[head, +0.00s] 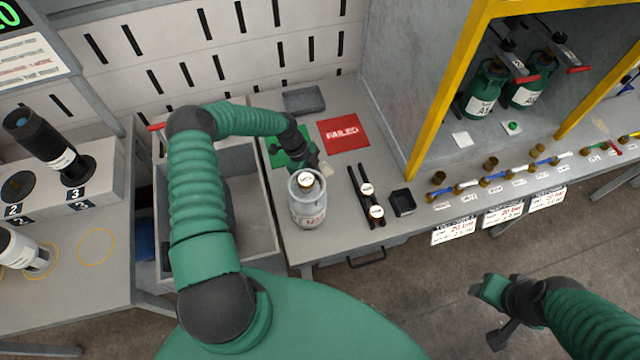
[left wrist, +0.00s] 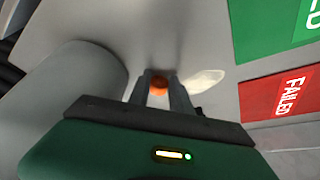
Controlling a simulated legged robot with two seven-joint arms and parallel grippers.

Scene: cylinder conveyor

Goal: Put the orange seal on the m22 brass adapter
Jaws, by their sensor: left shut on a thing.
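In the left wrist view, a small orange seal (left wrist: 159,84) sits between the fingertips of my left gripper (left wrist: 160,92), which is shut on it. In the head view the left gripper (head: 322,167) is low over the bench, just behind a grey cylinder (head: 308,207); the seal cannot be made out there. Several brass fittings line the bench front at the right, among them one standing brass piece (head: 438,178) and another (head: 490,164). Their labels are too small to read, so I cannot tell which is the m22 adapter. My right gripper (head: 494,310) is open and empty over the floor.
A red FAILED mat (head: 344,133) and green mat (head: 290,147) lie behind. A yellow-framed cabinet (head: 433,110) with green cylinders stands right; a grey bin (head: 258,225) is left.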

